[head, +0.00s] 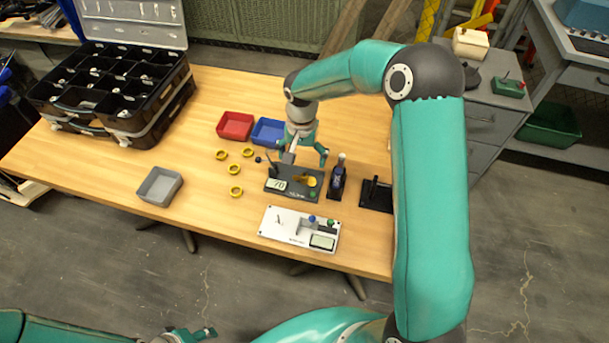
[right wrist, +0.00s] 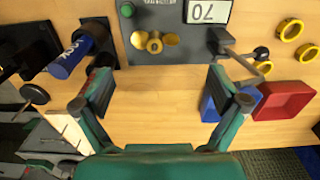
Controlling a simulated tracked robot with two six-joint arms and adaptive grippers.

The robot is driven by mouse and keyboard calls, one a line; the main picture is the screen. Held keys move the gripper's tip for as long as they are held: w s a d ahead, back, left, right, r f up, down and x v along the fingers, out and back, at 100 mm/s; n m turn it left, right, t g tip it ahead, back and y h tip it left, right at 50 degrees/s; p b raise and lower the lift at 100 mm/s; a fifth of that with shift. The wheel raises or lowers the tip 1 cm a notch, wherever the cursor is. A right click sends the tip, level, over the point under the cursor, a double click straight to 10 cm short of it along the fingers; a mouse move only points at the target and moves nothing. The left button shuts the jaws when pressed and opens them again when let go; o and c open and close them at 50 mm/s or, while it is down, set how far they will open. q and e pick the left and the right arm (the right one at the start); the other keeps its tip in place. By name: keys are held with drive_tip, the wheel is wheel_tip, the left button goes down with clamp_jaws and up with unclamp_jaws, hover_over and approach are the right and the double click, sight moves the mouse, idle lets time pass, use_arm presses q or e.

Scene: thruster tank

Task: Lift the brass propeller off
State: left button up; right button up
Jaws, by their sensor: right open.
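The brass propeller (head: 310,180) sits at the right part of a dark grey panel (head: 279,184) on the table. In the right wrist view the propeller (right wrist: 153,45) shows as rounded brass lobes on the dark panel (right wrist: 155,18), beyond my fingers. My right gripper (head: 300,160) hangs over the panel's back edge; in the right wrist view it (right wrist: 165,90) is spread open and empty, apart from the propeller. My left gripper (head: 206,332) shows only partly at the bottom edge, away from the table; its jaws are unclear.
A blue bottle (head: 338,173) stands in a black holder right of the panel. A red bin (head: 235,125) and a blue bin (head: 268,131) lie behind. Several yellow rings (head: 236,191) lie left. A white panel (head: 275,225) is in front. A grey tray (head: 159,186) stands farther left.

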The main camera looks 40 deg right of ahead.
sight(304, 175)
drive_tip(key=shift+s+f, duration=0.15)
drive_tip(key=shift+f, duration=1.2)
drive_tip(key=f+p, duration=0.1)
drive_tip(key=f, duration=0.1)
drive_tip(key=f+p, duration=0.1)
drive_tip(key=f, duration=0.1)
drive_tip(key=shift+s+d+f, duration=0.1)
drive_tip(key=shift+s, duration=0.1)
drive_tip(key=shift+f, duration=0.3)
drive_tip(key=c, duration=1.2)
